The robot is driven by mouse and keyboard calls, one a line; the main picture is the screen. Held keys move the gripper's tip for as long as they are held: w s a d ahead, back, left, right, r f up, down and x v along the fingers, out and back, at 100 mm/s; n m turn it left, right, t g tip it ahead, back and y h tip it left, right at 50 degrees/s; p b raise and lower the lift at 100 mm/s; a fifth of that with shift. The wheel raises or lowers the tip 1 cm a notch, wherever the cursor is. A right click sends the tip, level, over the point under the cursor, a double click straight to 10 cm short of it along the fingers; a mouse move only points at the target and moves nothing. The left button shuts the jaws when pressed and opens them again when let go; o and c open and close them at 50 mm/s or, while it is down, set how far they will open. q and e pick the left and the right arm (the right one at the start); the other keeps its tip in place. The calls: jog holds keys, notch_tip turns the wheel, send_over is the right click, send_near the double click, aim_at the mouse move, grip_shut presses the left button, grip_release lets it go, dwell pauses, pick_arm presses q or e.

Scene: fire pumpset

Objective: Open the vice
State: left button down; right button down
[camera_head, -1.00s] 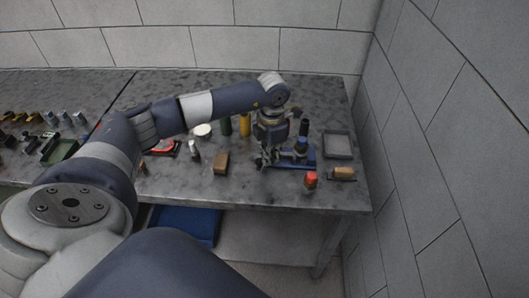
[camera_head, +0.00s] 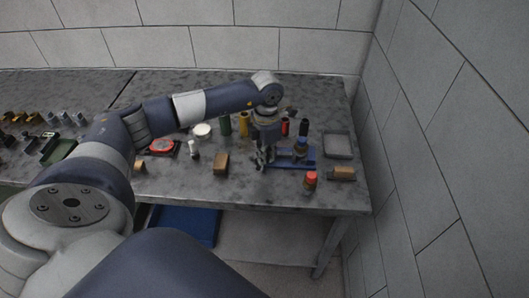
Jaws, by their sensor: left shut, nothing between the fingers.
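The vice (camera_head: 308,160) is blue and sits on the grey workbench near its right end, partly hidden behind my left gripper. My left gripper (camera_head: 261,165) points down at the left end of the vice. It is shut with nothing held. At this size I cannot tell whether its fingertips touch the vice or its handle. The vice's jaws and handle are too small and too covered to make out clearly. My right gripper is not in view.
A brown block (camera_head: 221,163) stands left of the gripper. A red-capped bottle (camera_head: 311,180) and a tan brush-like block (camera_head: 342,174) lie near the front right. A grey tray (camera_head: 338,146) is at the right. Coloured cylinders stand behind. A wall closes off the right side.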

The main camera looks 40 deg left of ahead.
aim_at(256, 160)
pick_arm(q)
jog(key=shift+s+a+f, duration=0.1)
jog(key=shift+s+a, duration=0.2)
jog(key=shift+a, duration=0.05)
jog(key=shift+a, duration=0.1)
jog(key=shift+s+a, duration=0.25)
jog(key=shift+a, duration=0.25)
jog(key=shift+s+a, duration=0.2)
jog(key=shift+a, duration=0.25)
jog(key=shift+a+b, duration=0.55)
jog(key=shift+a, duration=0.6)
jog(key=shift+w, duration=0.1)
